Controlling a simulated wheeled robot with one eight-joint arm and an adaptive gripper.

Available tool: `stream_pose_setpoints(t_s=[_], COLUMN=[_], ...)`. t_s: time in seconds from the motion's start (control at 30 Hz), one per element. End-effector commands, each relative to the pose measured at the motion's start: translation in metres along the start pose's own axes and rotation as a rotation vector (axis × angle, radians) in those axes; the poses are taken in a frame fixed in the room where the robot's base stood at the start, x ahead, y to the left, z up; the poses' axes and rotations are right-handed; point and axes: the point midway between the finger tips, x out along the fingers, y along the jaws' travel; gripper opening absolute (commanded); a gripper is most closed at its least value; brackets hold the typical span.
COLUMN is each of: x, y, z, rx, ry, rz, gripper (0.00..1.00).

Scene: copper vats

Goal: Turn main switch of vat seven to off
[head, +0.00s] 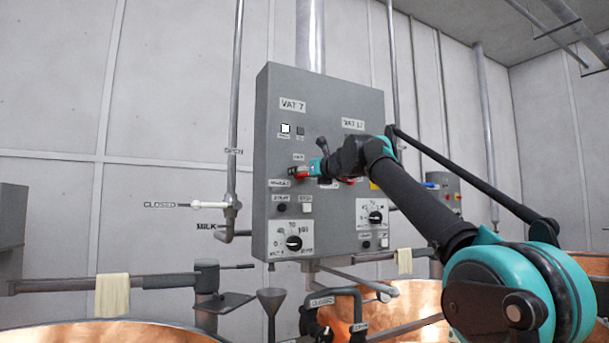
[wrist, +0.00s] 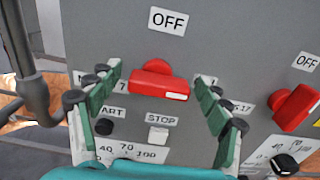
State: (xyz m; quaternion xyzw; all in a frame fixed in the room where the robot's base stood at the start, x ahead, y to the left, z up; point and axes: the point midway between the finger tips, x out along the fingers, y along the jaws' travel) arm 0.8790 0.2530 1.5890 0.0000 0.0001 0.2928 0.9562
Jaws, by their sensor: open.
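The red main switch of vat seven (wrist: 158,82) is centred in the wrist view, its handle lying roughly sideways with the white-marked end to the right. The OFF label (wrist: 168,20) is above it. In the head view this switch (head: 297,171) shows on the grey panel (head: 266,110) below the VAT 7 label (head: 292,105), partly hidden by my gripper (head: 308,168). My gripper (wrist: 160,78) is open, with one finger on each side of the switch. The fingers look apart from it; their exact depth is hard to tell.
A second red switch (wrist: 294,107) sits to the right on the same panel. Below are START and STOP buttons (wrist: 158,135) and a dial (head: 293,243). A wall pipe (head: 233,110) runs left of the panel. Copper vats (head: 120,333) stand below.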

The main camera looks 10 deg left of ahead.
Motion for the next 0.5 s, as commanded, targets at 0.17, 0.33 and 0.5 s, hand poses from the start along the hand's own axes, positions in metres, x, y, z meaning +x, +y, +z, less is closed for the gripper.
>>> stream_pose_setpoints(t_s=[0.17,0.33,0.5], x=[0.0027,0.0025,0.0024], y=[0.0001,-0.0001,-0.0002], z=[-0.0001,-0.0001,-0.0001], rx=[0.000,0.000,0.000], ry=[0.000,0.000,0.000], rz=[0.000,0.000,0.000], gripper=[0.78,0.76,0.55])
